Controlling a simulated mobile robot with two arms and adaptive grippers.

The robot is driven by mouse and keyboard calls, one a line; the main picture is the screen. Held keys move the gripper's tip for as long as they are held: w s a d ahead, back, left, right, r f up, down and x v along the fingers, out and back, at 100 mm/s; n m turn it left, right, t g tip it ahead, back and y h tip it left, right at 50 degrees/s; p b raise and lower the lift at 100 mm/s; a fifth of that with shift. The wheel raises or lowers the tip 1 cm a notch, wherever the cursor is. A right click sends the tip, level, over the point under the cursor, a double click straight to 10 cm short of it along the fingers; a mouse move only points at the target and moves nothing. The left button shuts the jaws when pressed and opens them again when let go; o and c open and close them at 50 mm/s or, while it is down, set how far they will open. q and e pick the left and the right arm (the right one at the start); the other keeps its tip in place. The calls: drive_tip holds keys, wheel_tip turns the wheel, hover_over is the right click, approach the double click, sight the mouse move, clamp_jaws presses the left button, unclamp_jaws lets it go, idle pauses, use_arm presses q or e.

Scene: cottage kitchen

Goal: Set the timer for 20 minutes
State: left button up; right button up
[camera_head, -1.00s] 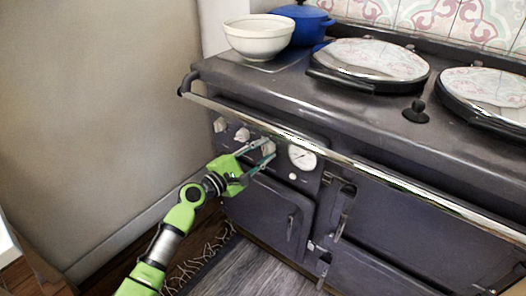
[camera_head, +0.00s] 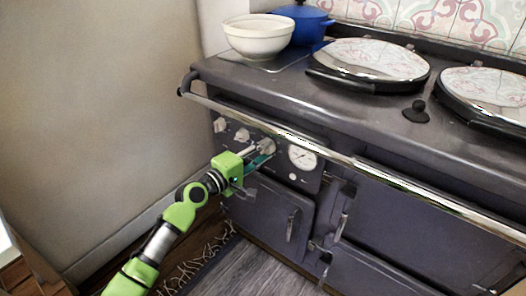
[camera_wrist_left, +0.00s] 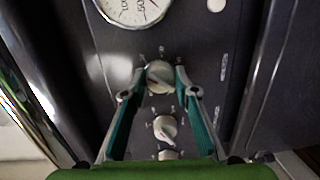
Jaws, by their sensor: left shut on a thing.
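Three pale knobs sit in a row on the dark range cooker's front panel (camera_head: 318,178). The middle knob (camera_head: 242,135) and the far-left knob (camera_head: 219,125) are free; the middle one also shows in the wrist view (camera_wrist_left: 165,128). The dial markings are too small to read. My right gripper is out of view.
A chrome rail (camera_head: 350,160) runs across the cooker front above the knobs. A white bowl (camera_head: 258,40) and a blue pot (camera_head: 303,22) stand on top at the back left. A cream wall (camera_head: 90,110) is on the left. Oven doors lie below the panel.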

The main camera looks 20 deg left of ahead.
use_arm(q)
drive_tip(key=shift+m, duration=0.9)
drive_tip(key=m+y+p, duration=0.1)
drive_tip(key=m+p, duration=0.1)
drive_tip(key=m, duration=0.3)
drive_tip(key=m+y+p, duration=0.1)
drive_tip(key=m+p, duration=0.2)
drive_tip(key=m, duration=0.1)
drive_tip(key=shift+d, duration=0.1)
drive_tip(key=shift+f+m, duration=0.15)
drive_tip(key=shift+m, duration=0.25)
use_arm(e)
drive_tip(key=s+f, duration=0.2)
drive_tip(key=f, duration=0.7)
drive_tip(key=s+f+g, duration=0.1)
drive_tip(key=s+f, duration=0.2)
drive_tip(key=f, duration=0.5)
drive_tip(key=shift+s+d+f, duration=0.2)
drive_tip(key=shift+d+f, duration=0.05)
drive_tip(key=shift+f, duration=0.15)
use_arm(q)
drive_tip(key=o, duration=1.1)
drive_tip(key=shift+s, duration=0.1)
